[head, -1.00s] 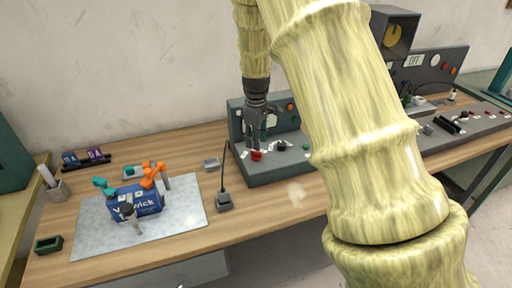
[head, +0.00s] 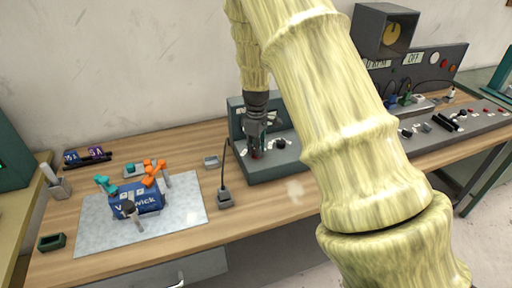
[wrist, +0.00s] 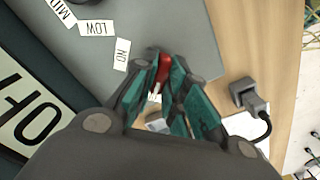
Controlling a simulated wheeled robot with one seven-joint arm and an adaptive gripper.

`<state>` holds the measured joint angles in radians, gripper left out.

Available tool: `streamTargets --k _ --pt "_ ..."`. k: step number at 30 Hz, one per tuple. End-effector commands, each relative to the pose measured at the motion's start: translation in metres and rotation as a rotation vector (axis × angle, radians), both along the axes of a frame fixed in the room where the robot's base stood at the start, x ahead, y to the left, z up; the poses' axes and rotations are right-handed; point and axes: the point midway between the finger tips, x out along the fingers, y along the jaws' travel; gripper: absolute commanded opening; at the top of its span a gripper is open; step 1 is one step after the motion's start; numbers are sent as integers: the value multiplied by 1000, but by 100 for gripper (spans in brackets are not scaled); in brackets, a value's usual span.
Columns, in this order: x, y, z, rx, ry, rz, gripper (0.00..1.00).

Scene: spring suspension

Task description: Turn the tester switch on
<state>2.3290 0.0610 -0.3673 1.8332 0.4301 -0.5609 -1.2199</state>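The tester is a grey console with dials and white labels (head: 282,163), standing on the bench in the head view. Its red switch (wrist: 162,70) shows between my fingertips in the wrist view, beside an "ON" label (wrist: 122,54). My gripper (wrist: 166,66) points down at the console's front left, with its teal-padded fingers drawn close together on both sides of the red switch. In the head view my gripper (head: 256,153) hides most of the switch. The exact finger contact is hard to see.
A small dark device with a cable (head: 224,198) stands just left of the tester. A blue box (head: 135,199) with orange and teal parts sits on a grey mat (head: 185,213). Another console (head: 440,70) stands to the right, partly behind my arm.

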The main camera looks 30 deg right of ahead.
Motion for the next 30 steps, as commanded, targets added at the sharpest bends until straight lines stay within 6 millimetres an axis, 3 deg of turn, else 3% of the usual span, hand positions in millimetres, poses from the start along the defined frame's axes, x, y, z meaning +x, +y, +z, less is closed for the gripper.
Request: streamTargets --k 14,30 --pt "1 0 1 0 -1 -63 0" --pt "1 -1 2 -1 -2 -507 0"
